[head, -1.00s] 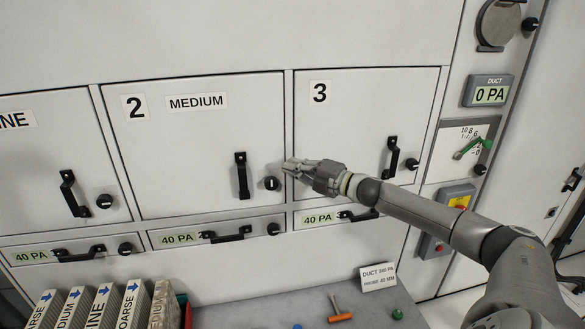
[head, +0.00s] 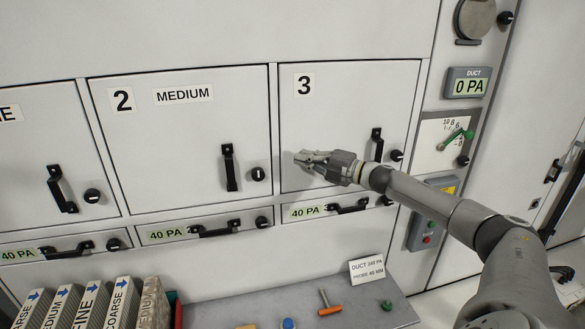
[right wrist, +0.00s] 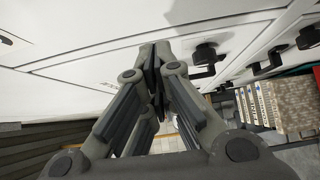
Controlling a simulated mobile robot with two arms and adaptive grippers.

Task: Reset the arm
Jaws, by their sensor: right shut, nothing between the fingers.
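My right gripper (head: 303,158) is shut and empty. In the head view it stands in front of door 3 (head: 340,100), to the right of the black knob (head: 258,174) of the door marked 2 MEDIUM (head: 180,140). I cannot tell whether its tips touch the door. In the right wrist view the closed fingers (right wrist: 157,60) point toward the white cabinet front (right wrist: 90,62). My right arm reaches in from the lower right and partly covers door 3. The left gripper is out of view.
Several filters (head: 85,306) stand at the lower left. A grey shelf (head: 240,308) below holds an orange-handled tool (head: 329,308) and a sign card (head: 367,269). A duct display (head: 469,87) reads 0 PA; a green-pointer dial (head: 455,140) sits below it. Black door handles (head: 229,167) stick out.

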